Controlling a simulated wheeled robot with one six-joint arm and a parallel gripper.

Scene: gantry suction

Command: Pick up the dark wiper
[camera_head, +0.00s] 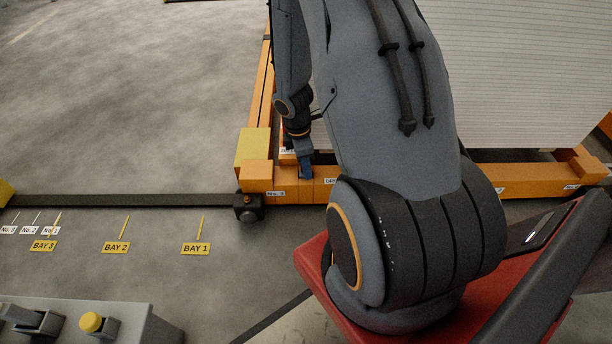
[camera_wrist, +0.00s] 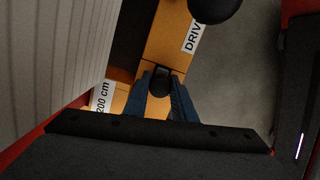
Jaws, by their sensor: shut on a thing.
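My gripper (camera_head: 305,168) reaches down to the orange frame beam in the head view, left of my arm's large grey link. In the wrist view my gripper (camera_wrist: 161,80) has its two blue fingers on either side of a small dark piece, which I take to be the dark wiper (camera_wrist: 160,86). The gripper is shut on it. The wiper is in front of the orange beam (camera_wrist: 168,45); I cannot tell whether it touches the beam. In the head view the wiper cannot be made out at the fingers.
An orange gantry frame (camera_head: 540,177) surrounds a white ribbed panel (camera_head: 520,70). A black rail (camera_head: 120,200) runs left from its corner, past yellow bay signs (camera_head: 196,248). A grey control box (camera_head: 140,325) stands at lower left. The floor (camera_head: 130,100) beyond the rail is clear.

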